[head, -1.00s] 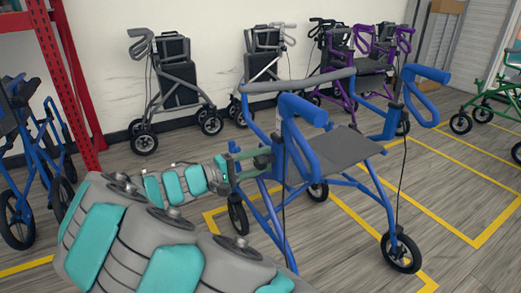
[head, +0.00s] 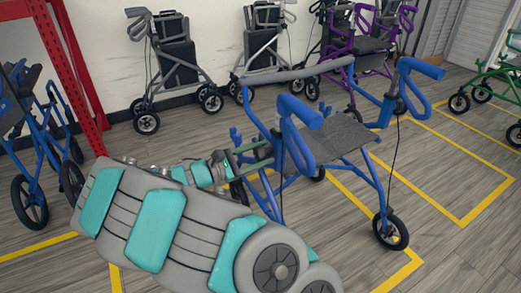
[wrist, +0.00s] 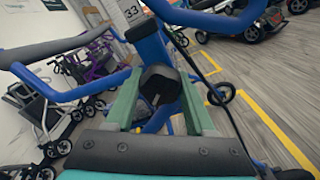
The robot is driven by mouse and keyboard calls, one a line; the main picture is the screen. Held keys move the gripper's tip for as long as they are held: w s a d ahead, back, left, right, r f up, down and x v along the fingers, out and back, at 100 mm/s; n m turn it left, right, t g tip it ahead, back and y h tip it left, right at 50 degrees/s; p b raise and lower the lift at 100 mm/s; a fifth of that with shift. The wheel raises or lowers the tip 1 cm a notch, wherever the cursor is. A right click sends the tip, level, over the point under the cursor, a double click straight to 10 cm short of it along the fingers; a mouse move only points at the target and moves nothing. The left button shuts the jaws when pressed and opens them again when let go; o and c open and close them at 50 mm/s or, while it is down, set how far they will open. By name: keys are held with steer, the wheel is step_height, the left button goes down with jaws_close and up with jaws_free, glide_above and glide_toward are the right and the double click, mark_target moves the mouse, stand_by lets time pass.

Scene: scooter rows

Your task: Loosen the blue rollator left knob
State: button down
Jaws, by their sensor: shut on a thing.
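The blue rollator (head: 371,184) stands upright on the floor right of centre in the head view, with a dark grey seat (head: 338,141) and blue looped handles. The left knob (wrist: 160,84) is a dark, rounded knob on a blue tube in the wrist view. My gripper (wrist: 160,100) has its green fingers on either side of this knob and is shut on it. In the head view my gripper (head: 258,151) reaches the rollator's left upright, where fingers and frame partly hide the knob. The knob's threads do not show.
Grey rollators (head: 175,65) and a purple one (head: 345,60) stand along the back wall. Another blue rollator (head: 40,140) stands at the left by a red rack post (head: 70,75). A green one (head: 485,80) is at the right. Yellow lines mark the open floor.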

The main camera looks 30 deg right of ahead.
steer(key=n, duration=0.3)
steer(key=shift+f+n, duration=0.1)
steer(key=shift+n, duration=2)
steer(key=shift+c, duration=1.2)
jaws_free()
steer(key=shift+a, duration=0.1)
steer(key=a, duration=0.7)
steer(key=shift+s+a+b, duration=0.15)
steer(key=shift+a+b, duration=0.2)
